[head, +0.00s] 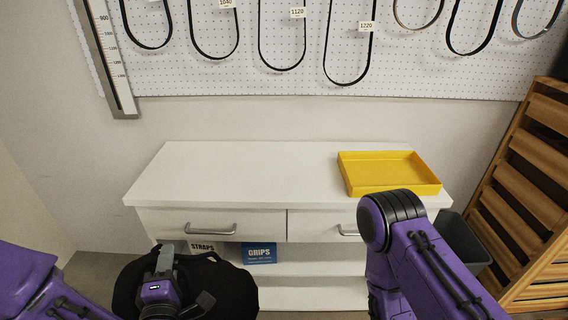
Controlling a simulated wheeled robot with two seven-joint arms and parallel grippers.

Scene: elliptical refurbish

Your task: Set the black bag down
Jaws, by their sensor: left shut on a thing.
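The black bag (232,292) is at the lower left of the head view, in front of the white cabinet. My left gripper (165,262) is over the bag and shut on it; its fingertips are hard to make out against the black fabric. The bag's lower part is cut off by the frame edge, so I cannot tell whether it touches the floor. My right arm comes in at the lower right in front of the cabinet; its gripper is out of view.
The white cabinet (240,172) has a mostly clear top, with a yellow tray (390,187) at its right. STRAPS (203,246) and GRIPS (259,253) labels show below the drawers. A dark bin (462,240) and wooden slatted rack (530,190) stand right. Belts hang on the pegboard.

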